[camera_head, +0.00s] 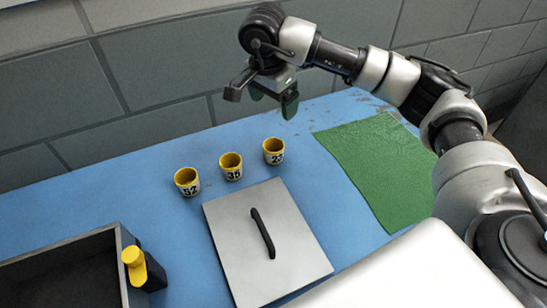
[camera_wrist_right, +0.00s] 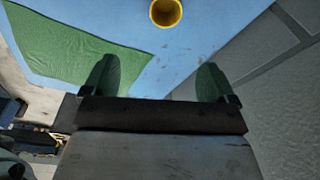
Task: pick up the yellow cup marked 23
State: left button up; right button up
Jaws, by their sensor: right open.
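The yellow cup marked 23 (camera_head: 273,151) stands upright on the blue table, rightmost in a row of three yellow cups with white number bands. Its last digit is small and hard to read. My right gripper (camera_head: 272,100) is open and empty, above and behind this cup near the wall, apart from it. In the right wrist view, the open fingers (camera_wrist_right: 157,76) frame bare blue table, and one yellow cup (camera_wrist_right: 165,12) shows at the top edge, beyond the fingertips; its number is hidden there. My left gripper is not in view.
Cups marked 35 (camera_head: 231,166) and 32 (camera_head: 187,181) stand to the left. A grey plate with a black handle (camera_head: 232,248) lies in front. A green mat (camera_head: 375,160) lies right. A dark tray (camera_head: 122,262) and a yellow-topped black object (camera_head: 142,268) are front left. A grey wall (camera_head: 150,85) rises behind.

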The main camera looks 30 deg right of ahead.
jog(key=b, duration=0.6)
send_near(274, 149)
jog(key=shift+s+d+f+p, duration=0.1)
jog(key=shift+s+f+p, duration=0.2)
jog(key=shift+s+f, duration=0.8)
jog(key=f, duration=0.4)
jog(key=w+f, duration=0.1)
jog(key=shift+d+f, duration=0.2)
jog(key=shift+f, duration=0.2)
jog(key=shift+s, duration=0.1)
jog(key=c, duration=1)
jog(key=shift+r, duration=0.1)
